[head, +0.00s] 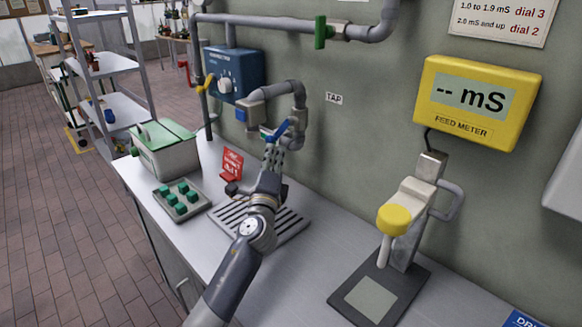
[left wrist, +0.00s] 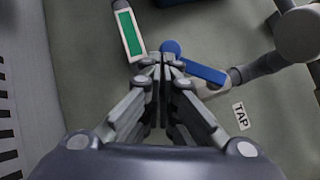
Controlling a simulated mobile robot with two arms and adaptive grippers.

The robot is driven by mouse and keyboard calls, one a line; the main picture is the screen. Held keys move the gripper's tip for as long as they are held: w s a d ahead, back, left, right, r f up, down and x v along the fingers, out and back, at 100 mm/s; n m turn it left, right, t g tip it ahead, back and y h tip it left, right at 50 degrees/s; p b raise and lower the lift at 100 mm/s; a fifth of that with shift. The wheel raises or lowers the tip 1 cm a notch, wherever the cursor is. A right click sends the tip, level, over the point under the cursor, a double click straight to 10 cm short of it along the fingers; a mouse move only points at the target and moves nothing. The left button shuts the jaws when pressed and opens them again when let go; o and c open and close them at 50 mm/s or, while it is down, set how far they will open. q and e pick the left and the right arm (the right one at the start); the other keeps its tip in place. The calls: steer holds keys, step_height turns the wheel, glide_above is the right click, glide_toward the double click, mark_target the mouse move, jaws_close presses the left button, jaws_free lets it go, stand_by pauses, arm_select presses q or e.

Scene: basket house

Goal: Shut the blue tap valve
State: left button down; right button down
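The blue tap valve handle (head: 276,131) sits on the grey tap pipe (head: 298,98) that comes out of the wall. In the left wrist view the handle (left wrist: 203,73) slants beyond my fingertips, with its rounded end just past them. My left gripper (head: 272,143) is raised to the handle from below and in front. Its fingertips in the left wrist view (left wrist: 161,63) are drawn together, with no object visible between them. I cannot tell whether they touch the handle. My right gripper is out of view.
The counter holds a green-lidded box (head: 165,148), a tray of green blocks (head: 180,198), a red sign (head: 232,163) and a drain grate (head: 285,228). A yellow feed meter (head: 478,103) and a yellow-capped stand (head: 395,218) are at right. A blue dial box (head: 233,72) hangs left of the tap.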

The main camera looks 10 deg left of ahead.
arm_select(q)
steer(key=shift+w+a+r, duration=0.5)
steer(key=shift+w+a, duration=0.15)
steer(key=shift+a, duration=0.25)
steer(key=shift+w+a+r, duration=0.45)
steer(key=shift+w+a, duration=0.2)
steer(key=shift+a, duration=0.2)
stand_by(0.3)
